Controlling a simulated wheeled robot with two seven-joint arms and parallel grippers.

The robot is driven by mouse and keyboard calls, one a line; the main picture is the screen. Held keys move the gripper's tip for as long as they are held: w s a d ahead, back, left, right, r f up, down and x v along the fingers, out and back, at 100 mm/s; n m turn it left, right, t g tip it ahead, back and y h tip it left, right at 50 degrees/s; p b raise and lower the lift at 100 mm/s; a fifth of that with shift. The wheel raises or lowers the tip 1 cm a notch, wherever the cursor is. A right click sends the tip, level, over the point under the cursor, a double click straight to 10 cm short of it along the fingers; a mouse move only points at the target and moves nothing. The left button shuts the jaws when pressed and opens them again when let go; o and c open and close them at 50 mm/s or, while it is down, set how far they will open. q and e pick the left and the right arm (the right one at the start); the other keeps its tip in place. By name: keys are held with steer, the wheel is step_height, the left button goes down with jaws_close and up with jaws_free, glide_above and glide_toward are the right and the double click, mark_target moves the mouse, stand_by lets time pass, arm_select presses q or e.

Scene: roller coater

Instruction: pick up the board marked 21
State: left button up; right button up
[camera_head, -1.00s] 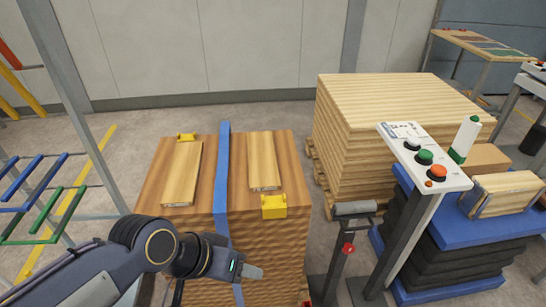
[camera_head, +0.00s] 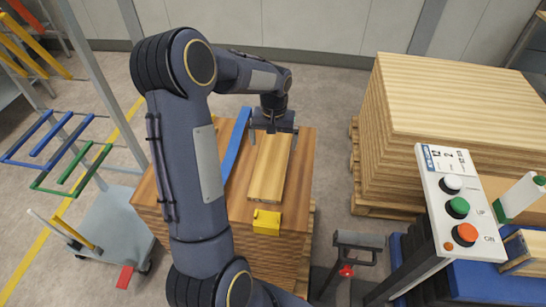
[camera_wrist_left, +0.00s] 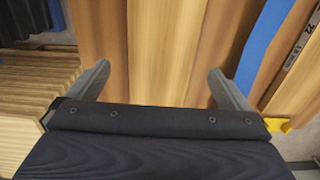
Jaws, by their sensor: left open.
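A pale wooden board (camera_head: 267,178) lies on the brown wood block (camera_head: 293,215), to the right of the blue strap; I cannot read a mark on it. My left gripper (camera_head: 273,132) is open above its far end, with the fingers pointing down. In the left wrist view, the board (camera_wrist_left: 165,50) runs between the two open fingers (camera_wrist_left: 158,80), with one finger to each side; contact cannot be told. A second board (camera_wrist_left: 292,55), marked 22, shows at the right of that view, beyond the strap. In the head view my arm mostly hides it. My right gripper is out of view.
A blue strap (camera_head: 236,145) crosses the block. A yellow corner piece (camera_head: 266,222) sits at the board's near end. A tall stack of planks (camera_head: 450,90) stands at the right, behind a control panel (camera_head: 455,200) with buttons. A rack with blue and green bars (camera_head: 75,165) stands left.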

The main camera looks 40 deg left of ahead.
mark_target(273, 158)
arm_select(q)
steer(key=shift+s+f, duration=0.3)
steer(key=shift+f, duration=0.55)
step_height(273, 158, down, 4)
steer(key=shift+r+p, duration=0.1)
steer(key=shift+p, duration=0.7)
steer(key=shift+f, duration=0.4)
steer(key=c, duration=1)
steer(key=shift+c, duration=0.2)
steer(key=shift+w+r, duration=0.1)
steer(key=shift+r, duration=0.1)
